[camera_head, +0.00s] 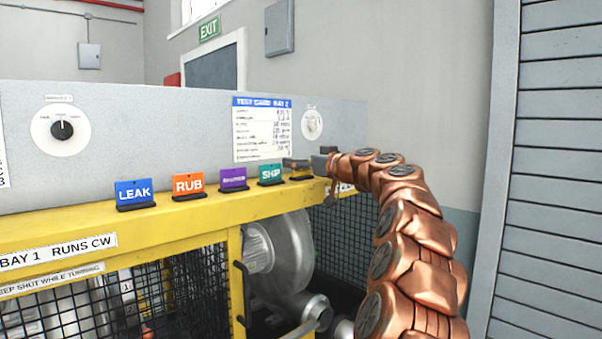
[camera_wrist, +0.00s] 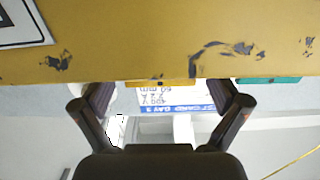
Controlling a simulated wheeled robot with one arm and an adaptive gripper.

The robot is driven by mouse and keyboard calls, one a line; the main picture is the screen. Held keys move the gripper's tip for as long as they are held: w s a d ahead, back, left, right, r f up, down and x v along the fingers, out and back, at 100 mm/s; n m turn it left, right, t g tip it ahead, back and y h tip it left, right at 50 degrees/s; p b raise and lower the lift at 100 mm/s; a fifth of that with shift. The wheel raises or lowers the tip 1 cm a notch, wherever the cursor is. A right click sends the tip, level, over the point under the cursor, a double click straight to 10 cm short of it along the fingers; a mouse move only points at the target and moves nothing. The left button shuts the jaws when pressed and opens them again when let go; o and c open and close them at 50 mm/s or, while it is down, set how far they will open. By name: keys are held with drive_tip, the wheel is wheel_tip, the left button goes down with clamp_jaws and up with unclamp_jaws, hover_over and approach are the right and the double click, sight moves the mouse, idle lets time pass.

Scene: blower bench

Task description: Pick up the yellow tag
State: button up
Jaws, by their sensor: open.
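The yellow tag (camera_wrist: 150,83) shows in the wrist view as a thin yellow-orange strip at the rail's edge, between my two fingers. In the head view only a small part of it (camera_head: 300,178) shows, right of the teal tag, with my gripper in front of most of it. My gripper (camera_head: 306,163) is at the tag's place on the yellow rail. In the wrist view my gripper (camera_wrist: 160,94) is open, one finger on each side of the tag. I cannot tell whether either finger touches it.
A teal tag (camera_head: 271,173) stands close to the left of my gripper, then a purple tag (camera_head: 233,178), an orange RUB tag (camera_head: 188,184) and a blue LEAK tag (camera_head: 135,193). They stand on the yellow rail (camera_head: 150,220), before a grey panel (camera_head: 180,130) with a test card (camera_head: 262,128).

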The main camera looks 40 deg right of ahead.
drive_tip(key=c, duration=1.3)
drive_tip(key=shift+o, duration=0.2)
drive_tip(key=shift+r, duration=0.15)
